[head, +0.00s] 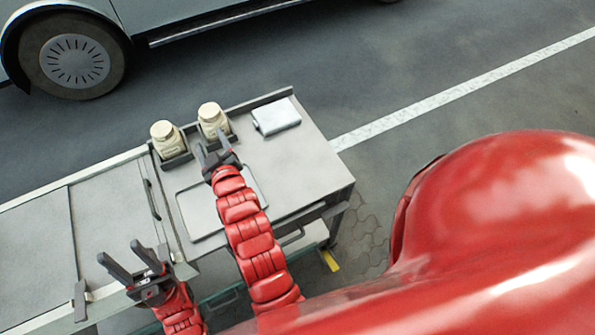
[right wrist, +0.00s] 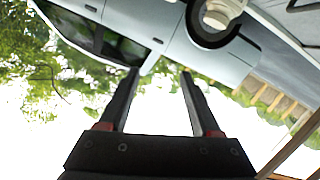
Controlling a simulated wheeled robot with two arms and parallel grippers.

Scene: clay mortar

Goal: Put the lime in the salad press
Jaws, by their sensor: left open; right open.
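I cannot make out a lime or anything clearly a salad press in either view. My left gripper (head: 120,251) is open and empty at the lower left in the head view, above the counter's front edge. My right gripper (head: 210,142) is open over the back part of the cart top, just in front of two cream jars in the picture. In the right wrist view its open fingers (right wrist: 160,78) hold nothing. A pale tray (head: 203,228) lies flat on the cart top, partly hidden behind my right arm.
Two cream jars, the left one (head: 166,139) and the right one (head: 211,119), stand in dark holders at the back of the grey cart (head: 315,160). A pale flat box (head: 276,116) lies to their right. A counter (head: 35,250) extends left. A parked vehicle (head: 75,62) stands beyond.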

